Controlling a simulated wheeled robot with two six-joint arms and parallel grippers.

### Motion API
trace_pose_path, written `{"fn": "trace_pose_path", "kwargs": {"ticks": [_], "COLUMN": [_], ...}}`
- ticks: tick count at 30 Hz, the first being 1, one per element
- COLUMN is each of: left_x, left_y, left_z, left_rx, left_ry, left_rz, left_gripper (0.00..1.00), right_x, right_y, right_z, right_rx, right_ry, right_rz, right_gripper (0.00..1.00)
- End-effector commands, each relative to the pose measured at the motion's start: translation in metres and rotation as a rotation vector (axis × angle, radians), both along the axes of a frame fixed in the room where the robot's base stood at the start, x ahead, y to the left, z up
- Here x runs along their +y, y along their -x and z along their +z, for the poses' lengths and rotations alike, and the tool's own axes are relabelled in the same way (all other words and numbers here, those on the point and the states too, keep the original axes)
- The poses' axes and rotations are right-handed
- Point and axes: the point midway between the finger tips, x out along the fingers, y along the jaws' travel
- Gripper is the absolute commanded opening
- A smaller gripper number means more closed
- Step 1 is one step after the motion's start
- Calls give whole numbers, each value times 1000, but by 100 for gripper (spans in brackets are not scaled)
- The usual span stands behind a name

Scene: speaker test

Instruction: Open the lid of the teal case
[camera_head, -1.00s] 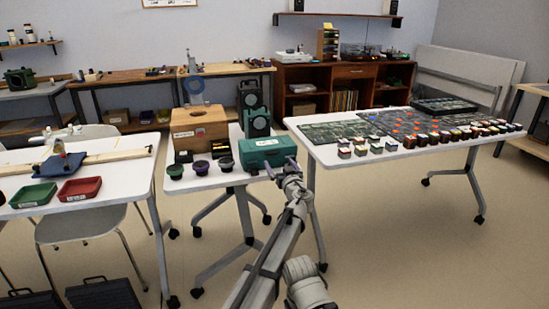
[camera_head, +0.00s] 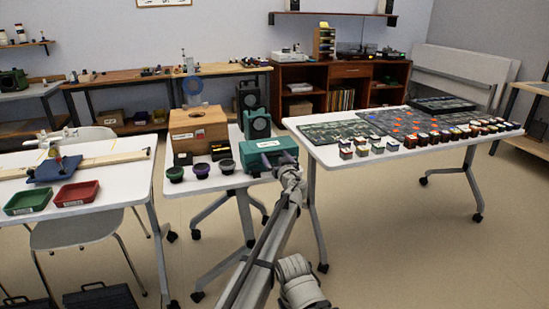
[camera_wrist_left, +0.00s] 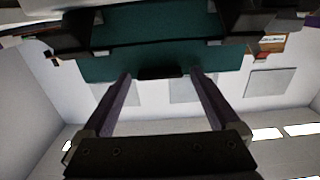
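The teal case (camera_head: 257,166) stands on the middle white table, near its right edge. A pale label shows on it and its lid looks shut. My left gripper (camera_head: 274,159) is at the case's near side, its two purple-grey fingers apart and empty. In the left wrist view the teal case (camera_wrist_left: 150,62) spans the top, with dark fittings at both sides. A small dark tab (camera_wrist_left: 160,73) on its edge lies between the open fingertips of my left gripper (camera_wrist_left: 161,74). I cannot tell whether they touch the case. My right gripper is not in view.
A wooden box (camera_head: 197,126) and dark speakers (camera_head: 257,124) stand behind the case. Several small round cups (camera_head: 200,168) sit to its left. The right table (camera_head: 330,157) holds rows of small blocks. Open floor lies between the tables.

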Motion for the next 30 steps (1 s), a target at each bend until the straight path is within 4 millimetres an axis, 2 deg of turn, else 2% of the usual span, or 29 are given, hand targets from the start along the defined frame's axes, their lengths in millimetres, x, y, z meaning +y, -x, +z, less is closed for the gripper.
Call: {"fn": "trace_pose_path", "kwargs": {"ticks": [2,24,30], "left_x": [0,0,0], "left_y": [0,0,0], "left_z": [0,0,0], "left_rx": [0,0,0], "left_ry": [0,0,0], "left_rz": [0,1,1], "left_gripper": [85,2,0], "right_x": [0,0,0], "right_y": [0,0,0], "right_z": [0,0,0], "right_rx": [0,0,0], "right_ry": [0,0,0], "right_rz": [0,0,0], "right_gripper": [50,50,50]}}
